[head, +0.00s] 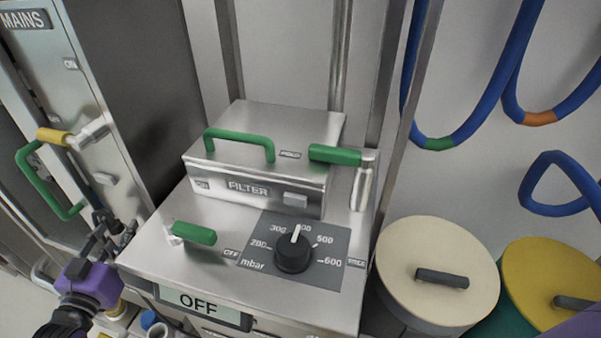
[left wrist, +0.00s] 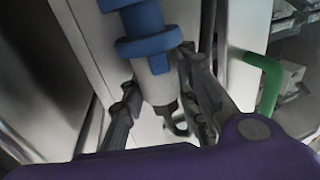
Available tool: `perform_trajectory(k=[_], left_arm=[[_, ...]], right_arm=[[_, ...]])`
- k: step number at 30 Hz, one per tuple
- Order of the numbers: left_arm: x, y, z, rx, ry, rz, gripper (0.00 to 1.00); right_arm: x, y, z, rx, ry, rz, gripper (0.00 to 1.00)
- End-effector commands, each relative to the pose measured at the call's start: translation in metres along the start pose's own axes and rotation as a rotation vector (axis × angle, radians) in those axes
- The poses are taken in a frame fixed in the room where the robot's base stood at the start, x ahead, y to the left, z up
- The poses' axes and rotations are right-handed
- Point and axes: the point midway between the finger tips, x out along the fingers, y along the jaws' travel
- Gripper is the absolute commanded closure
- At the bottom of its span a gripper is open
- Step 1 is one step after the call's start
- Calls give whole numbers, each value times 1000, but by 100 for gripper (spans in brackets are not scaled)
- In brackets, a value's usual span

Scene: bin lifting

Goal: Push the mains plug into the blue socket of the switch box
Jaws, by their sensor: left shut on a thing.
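The mains plug (left wrist: 158,86) shows in the left wrist view as a pale grey cylinder with a dark cable end at the bottom. Blue collared parts (left wrist: 148,38) are at its top; I cannot tell which belong to the plug and which to the socket, or whether it is seated. My left gripper (left wrist: 160,98) is shut on the plug, one finger on each side. In the head view the left gripper (head: 110,238) is at the lower left, beside the MAINS switch box (head: 75,105); the plug cannot be made out there. My right gripper's fingers are not in view.
A steel filter unit (head: 222,237) with green handles and a black dial (head: 293,252) stands right of the left gripper. A green handle (head: 42,182) and a yellow-tipped lever (head: 55,137) stick out from the switch box. Lidded drums (head: 437,255) stand at the right.

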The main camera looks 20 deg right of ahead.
Motion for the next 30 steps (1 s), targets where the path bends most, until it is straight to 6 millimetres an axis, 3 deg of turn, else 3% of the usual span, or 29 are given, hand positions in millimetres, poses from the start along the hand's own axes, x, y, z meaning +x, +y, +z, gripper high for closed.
perform_trajectory(k=[30], left_arm=[[0,0,8,0,3,1,100]], right_arm=[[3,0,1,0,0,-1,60]])
